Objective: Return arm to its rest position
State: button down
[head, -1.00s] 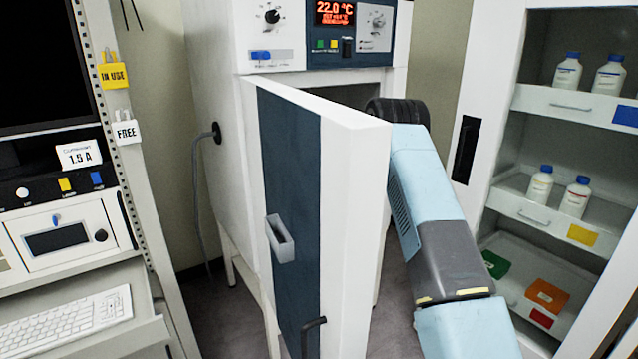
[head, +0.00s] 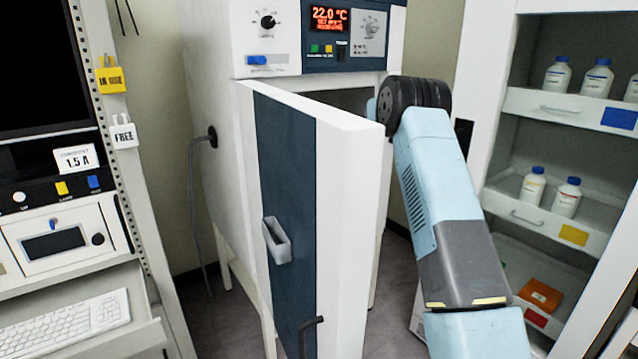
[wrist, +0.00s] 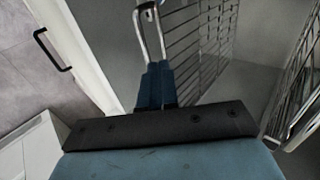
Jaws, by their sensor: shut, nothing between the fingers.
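My gripper is hidden in the head view.
Wire racks (wrist: 200,45) stand right of the gripper, close by. A white cabinet (head: 484,90) with shelves of bottles stands right of my arm. A rack with a keyboard (head: 65,322) is on the left. Floor shows between rack and dryer.

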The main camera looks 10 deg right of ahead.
jog(key=s+r+n+g, duration=0.1)
jog(key=s+r+n, duration=0.3)
jog(key=s+r, duration=0.95)
jog(key=s+r+n+g, duration=0.1)
jog(key=s+r+n, duration=0.2)
jog(key=s+r, duration=1.1)
jog(key=s+d+f+n+h, duration=0.1)
jog(key=s+d+n, duration=0.1)
jog(key=s, duration=1.1)
jog(key=s+d+f+n+h, duration=0.1)
jog(key=s+d+f, duration=0.1)
jog(key=s, duration=1.2)
jog(key=s+d+f+n+h, duration=0.2)
jog(key=s, duration=1.2)
jog(key=shift+f+n+g, duration=0.15)
jog(key=shift+n+g, duration=0.15)
jog(key=shift+g, duration=0.1)
jog(key=shift+a, duration=0.1)
